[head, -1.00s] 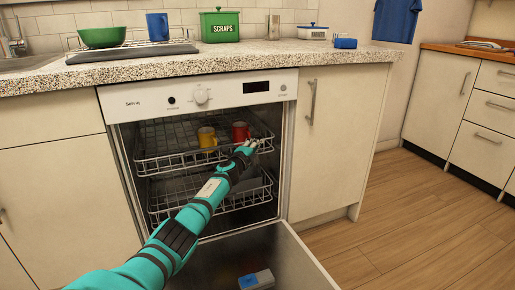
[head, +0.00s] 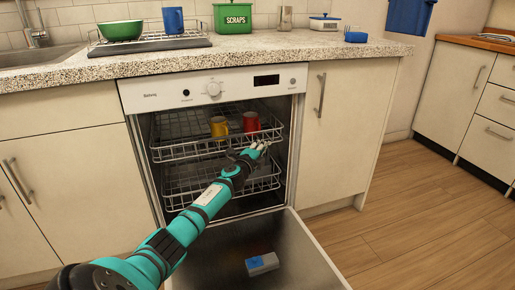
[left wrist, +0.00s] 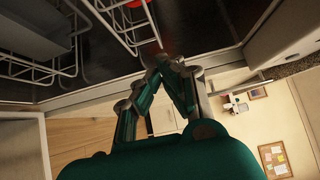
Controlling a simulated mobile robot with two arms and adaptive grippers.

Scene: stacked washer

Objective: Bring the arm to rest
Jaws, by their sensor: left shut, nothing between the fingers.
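My left arm reaches from the lower left toward the open dishwasher (head: 212,90). My left gripper (head: 262,147) is at the right front edge of the upper rack (head: 185,152), with its fingertips close to the wire. I cannot tell whether it touches the rack. In the left wrist view the fingers of the gripper (left wrist: 165,62) meet at the tips with nothing between them. A yellow mug (head: 219,127) and a red mug (head: 251,122) stand on the upper rack behind the gripper. My right gripper is not in view.
The dishwasher door (head: 225,262) is folded down, with a grey and blue block (head: 262,264) on it. A lower rack (head: 190,188) is below. The counter (head: 250,52) holds a green bowl (head: 120,29), a blue mug (head: 173,19) and a green scraps bin (head: 233,17). Wooden floor (head: 400,215) is clear at right.

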